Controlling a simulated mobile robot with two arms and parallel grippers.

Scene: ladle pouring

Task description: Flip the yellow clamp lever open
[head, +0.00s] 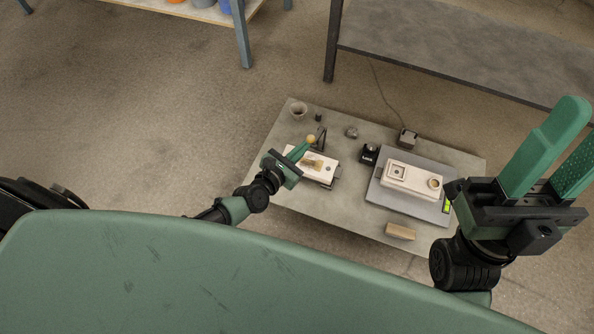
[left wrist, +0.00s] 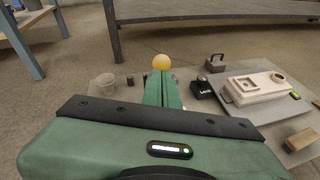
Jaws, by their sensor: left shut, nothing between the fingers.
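The clamp lever's round yellow knob (head: 311,138) stands up beside a white block (head: 325,172) on the low grey table. In the left wrist view the yellow knob (left wrist: 161,62) is straight ahead, just past my fingertips. My left gripper (head: 303,149) is shut and empty, its green fingers pointing at the knob; they also fill the middle of the left wrist view (left wrist: 162,78). I cannot tell whether the tips touch the knob. Most of the lever's arm below the knob is hidden by my fingers. My right gripper (head: 578,125) is raised at the right with its fingers apart and empty.
A white mould block (head: 410,175) sits on a grey plate (head: 373,190) at the table's right. A small black box (head: 369,154), a dark weight (head: 407,138), a bowl (head: 298,109) and a wooden block (head: 400,231) stand around. The table's front left is clear.

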